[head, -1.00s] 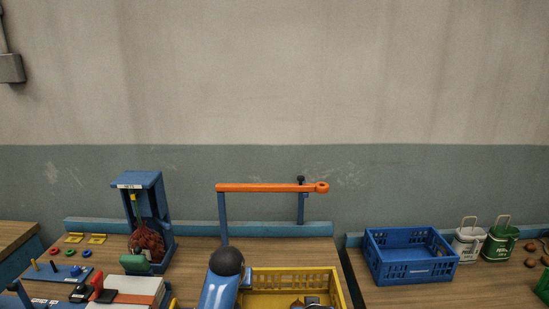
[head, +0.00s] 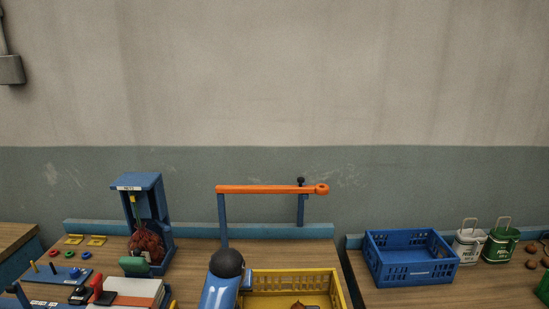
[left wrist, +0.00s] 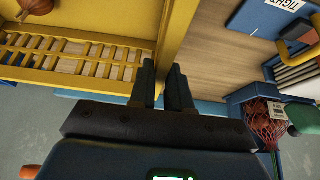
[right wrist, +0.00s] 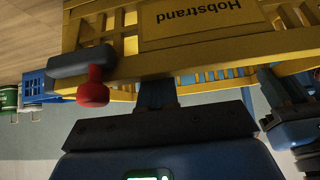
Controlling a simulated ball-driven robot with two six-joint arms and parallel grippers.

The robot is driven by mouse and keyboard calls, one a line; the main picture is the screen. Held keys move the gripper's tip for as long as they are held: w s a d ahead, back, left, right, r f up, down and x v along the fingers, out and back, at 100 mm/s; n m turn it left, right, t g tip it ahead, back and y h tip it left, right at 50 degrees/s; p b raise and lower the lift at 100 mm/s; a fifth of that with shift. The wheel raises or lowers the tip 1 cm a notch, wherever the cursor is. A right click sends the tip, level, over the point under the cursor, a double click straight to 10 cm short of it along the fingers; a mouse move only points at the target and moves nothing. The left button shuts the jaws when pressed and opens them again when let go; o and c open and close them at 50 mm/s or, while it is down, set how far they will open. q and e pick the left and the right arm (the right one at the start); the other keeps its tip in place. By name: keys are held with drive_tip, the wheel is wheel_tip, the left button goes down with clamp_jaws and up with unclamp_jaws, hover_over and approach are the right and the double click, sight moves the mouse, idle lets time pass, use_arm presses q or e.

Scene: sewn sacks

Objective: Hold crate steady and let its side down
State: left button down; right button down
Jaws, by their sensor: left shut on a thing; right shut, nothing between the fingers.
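The yellow crate (head: 291,272) stands at the bottom middle of the head view, cut off by the frame edge. In the left wrist view my left gripper (left wrist: 163,84) is shut on a wall of the crate (left wrist: 172,35). In the right wrist view the crate's labelled side (right wrist: 200,22) reads "Hobstrand". A dark catch (right wrist: 80,66) with a red knob (right wrist: 93,92) sits at the left end of this side. My right gripper (right wrist: 157,92) is shut and empty, close to the edge of this side; I cannot tell whether it touches. Neither gripper's fingers show in the head view.
A round brown item (left wrist: 38,6) lies in the crate. A blue stand with a netted sack (head: 147,243) is to the left. An orange bar (head: 268,188) spans above the bench behind the crate. A blue crate (head: 411,258) and two tins (head: 499,245) are on the right bench.

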drive_tip(key=shift+s+d, duration=0.1)
drive_tip(key=shift+s, duration=1.2)
drive_tip(key=shift+f, duration=0.1)
drive_tip(key=shift+s+f, duration=0.4)
drive_tip(key=shift+s, duration=0.3)
drive_tip(key=shift+s+f, duration=0.4)
drive_tip(key=shift+s, duration=0.25)
